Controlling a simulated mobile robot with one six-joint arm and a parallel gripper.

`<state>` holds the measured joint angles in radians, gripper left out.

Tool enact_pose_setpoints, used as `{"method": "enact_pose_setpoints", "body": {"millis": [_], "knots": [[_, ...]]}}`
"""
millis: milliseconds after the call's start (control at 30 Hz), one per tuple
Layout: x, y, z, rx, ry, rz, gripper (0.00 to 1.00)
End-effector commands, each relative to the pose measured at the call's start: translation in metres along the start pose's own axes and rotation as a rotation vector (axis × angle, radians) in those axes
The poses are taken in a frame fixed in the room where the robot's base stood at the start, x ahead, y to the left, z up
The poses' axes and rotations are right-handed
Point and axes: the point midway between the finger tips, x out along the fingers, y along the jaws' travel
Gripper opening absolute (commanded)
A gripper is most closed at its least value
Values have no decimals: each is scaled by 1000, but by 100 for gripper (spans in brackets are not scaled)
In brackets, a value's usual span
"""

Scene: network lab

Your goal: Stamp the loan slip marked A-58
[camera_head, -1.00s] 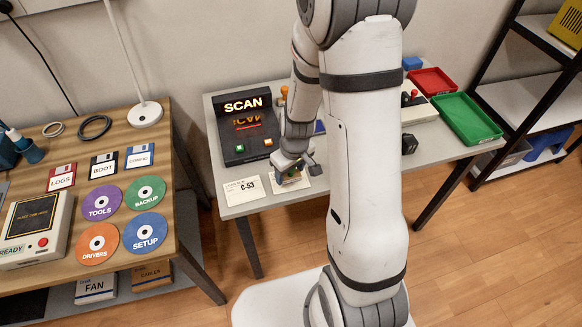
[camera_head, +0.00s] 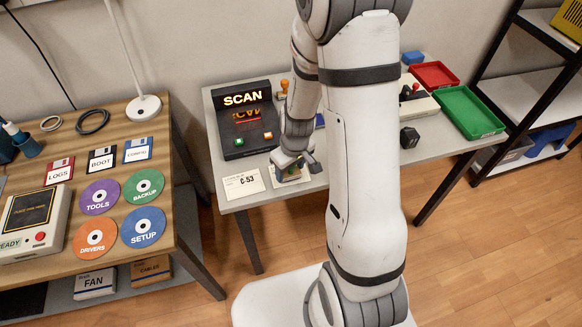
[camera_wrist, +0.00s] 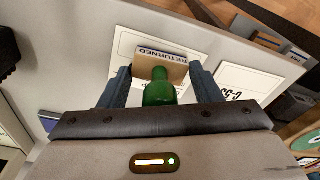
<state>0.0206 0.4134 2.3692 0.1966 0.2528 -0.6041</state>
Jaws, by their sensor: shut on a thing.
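My gripper (camera_wrist: 162,82) is shut on a stamp with a green handle (camera_wrist: 160,88) and a wooden block labelled RETURNED (camera_wrist: 160,62). A white slip (camera_wrist: 128,44) lies beneath the stamp; its mark is mostly hidden, so I cannot read A-58. I cannot tell whether the block touches the paper. In the head view my gripper (camera_head: 295,164) is low over this slip (camera_head: 290,178) at the grey table's front edge. A second slip, marked C-53 (camera_head: 243,184), lies to its left and also shows in the wrist view (camera_wrist: 240,82).
A black SCAN device (camera_head: 243,122) stands behind the slips. An orange-handled object (camera_head: 285,86) is behind my arm. A black block (camera_head: 409,137), green tray (camera_head: 468,113) and red tray (camera_head: 434,74) are right. The wooden desk (camera_head: 170,115) with discs and floppies is left.

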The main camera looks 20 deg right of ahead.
Motion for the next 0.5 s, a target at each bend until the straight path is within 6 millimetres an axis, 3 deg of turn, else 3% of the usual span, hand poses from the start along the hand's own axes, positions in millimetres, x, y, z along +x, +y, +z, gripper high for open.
{"method": "enact_pose_setpoints", "body": {"millis": [500], "knots": [[6,0,1,1,0,0,43]]}}
